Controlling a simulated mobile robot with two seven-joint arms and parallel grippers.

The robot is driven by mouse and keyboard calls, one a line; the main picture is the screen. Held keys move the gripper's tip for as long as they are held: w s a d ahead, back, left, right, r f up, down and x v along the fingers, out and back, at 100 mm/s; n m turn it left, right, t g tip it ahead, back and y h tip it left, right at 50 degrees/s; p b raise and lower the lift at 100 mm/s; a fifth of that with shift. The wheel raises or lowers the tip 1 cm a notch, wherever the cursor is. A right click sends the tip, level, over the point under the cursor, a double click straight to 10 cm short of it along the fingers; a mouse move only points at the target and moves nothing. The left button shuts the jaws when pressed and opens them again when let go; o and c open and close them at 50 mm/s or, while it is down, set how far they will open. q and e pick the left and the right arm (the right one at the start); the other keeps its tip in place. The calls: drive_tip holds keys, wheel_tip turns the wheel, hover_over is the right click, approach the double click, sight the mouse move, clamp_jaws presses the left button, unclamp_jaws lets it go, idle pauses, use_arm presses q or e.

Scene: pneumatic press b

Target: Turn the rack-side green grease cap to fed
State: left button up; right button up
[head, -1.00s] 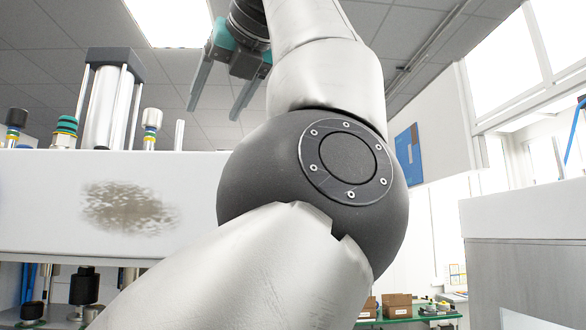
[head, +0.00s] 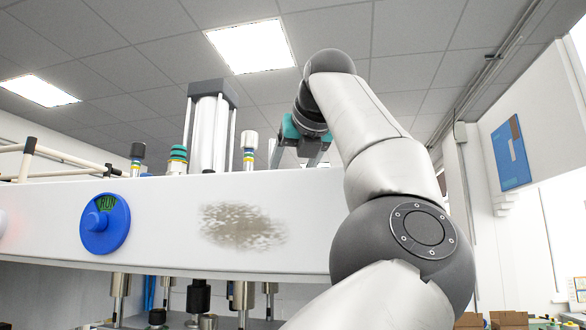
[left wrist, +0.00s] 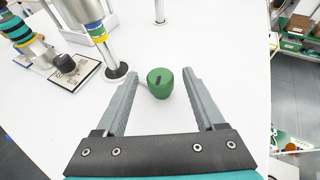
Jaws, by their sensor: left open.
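The green grease cap (left wrist: 160,83) stands on the white top of the press (left wrist: 135,70) in the left wrist view. I cannot tell how far the fingertips are above the top. In the head view my left gripper (head: 295,158) hangs at the top edge of the white press beam (head: 170,255), which hides the cap. My right gripper is not in view.
A large cylinder (head: 208,132) and thin posts with coloured rings (head: 249,148) rise from the press top. A blue dial (head: 105,226) sits on the beam's front. In the left wrist view, a ringed post (left wrist: 97,32) stands left of the fingers and shelves (left wrist: 296,30) lie right.

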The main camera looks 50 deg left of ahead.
use_arm(q)
drive_tip(key=shift+c, duration=0.4)
clamp_jaws()
drive_tip(key=shift+s+f+m+t+h+b, duration=0.1)
drive_tip(key=shift+m+t+h+b, duration=0.4)
drive_tip(key=shift+m+b, duration=0.1)
drive_tip(key=shift+a+m+t+h+b, duration=0.15)
drive_tip(key=shift+m+t+h+b, duration=0.2)
drive_tip(key=shift+m+t+h, duration=0.5)
drive_tip(key=shift+o, duration=0.4)
unclamp_jaws()
drive_tip(key=shift+s+y, duration=0.15)
drive_tip(key=shift+y, duration=0.1)
